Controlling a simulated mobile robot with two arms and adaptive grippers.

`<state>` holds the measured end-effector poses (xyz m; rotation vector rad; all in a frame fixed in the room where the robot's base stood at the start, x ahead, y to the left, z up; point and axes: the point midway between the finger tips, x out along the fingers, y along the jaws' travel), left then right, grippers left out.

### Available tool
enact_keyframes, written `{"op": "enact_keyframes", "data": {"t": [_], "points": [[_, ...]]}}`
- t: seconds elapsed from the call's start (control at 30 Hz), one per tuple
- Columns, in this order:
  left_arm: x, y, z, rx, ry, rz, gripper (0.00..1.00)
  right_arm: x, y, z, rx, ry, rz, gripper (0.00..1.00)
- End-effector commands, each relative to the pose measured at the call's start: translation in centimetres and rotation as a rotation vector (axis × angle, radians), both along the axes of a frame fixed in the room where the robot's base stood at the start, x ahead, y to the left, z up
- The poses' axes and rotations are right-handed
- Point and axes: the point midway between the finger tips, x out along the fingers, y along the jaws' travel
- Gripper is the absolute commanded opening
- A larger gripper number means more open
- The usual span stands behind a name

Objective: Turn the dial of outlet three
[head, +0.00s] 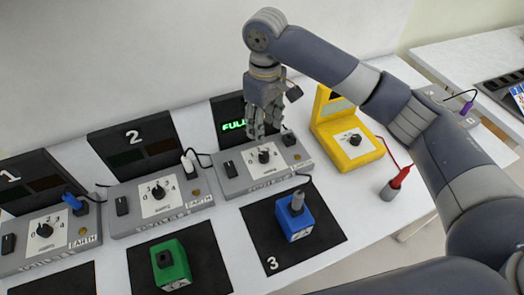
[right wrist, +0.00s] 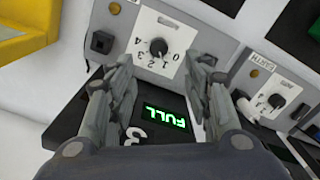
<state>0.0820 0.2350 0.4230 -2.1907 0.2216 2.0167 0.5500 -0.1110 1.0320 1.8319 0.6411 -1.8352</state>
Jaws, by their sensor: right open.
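The grey box of outlet three (head: 232,184) stands at the back of the table, in front of a black panel whose display (head: 233,126) glows green with "FULL". Its black dial (head: 264,157) sits on a white numbered plate. In the right wrist view the dial (right wrist: 158,47) lies just beyond the fingertips, between their lines, and the panel (right wrist: 75,118) shows a white 3. My right gripper (head: 264,136) points down above the dial, open and apparently apart from it; it also shows in the right wrist view (right wrist: 163,62). My left gripper is not in view.
Outlets two (head: 123,225) and one (head: 20,262) stand to the left. A yellow meter (head: 352,148) with a red plug (head: 399,178) is at right. A blue block (head: 294,224) and a green block (head: 171,263) rest on black mats in front.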

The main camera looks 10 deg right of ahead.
Motion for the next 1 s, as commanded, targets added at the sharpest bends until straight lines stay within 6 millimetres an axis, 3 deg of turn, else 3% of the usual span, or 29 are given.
{"op": "enact_keyframes", "data": {"t": [0.07,0.27,0.7,1.0], "points": [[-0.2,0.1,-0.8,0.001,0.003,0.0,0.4,0.0,0.0,-0.8,0.0,0.0,0.0,0.46],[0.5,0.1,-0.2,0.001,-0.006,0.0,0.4,0.0,-0.1,-2.4,-0.001,0.002,-0.001,0.46],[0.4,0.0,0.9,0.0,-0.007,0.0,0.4,0.0,0.0,-10.0,-0.001,0.0,0.0,0.46],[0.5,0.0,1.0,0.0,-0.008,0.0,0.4,0.0,0.0,-11.4,0.0,-0.001,0.001,0.46]]}}
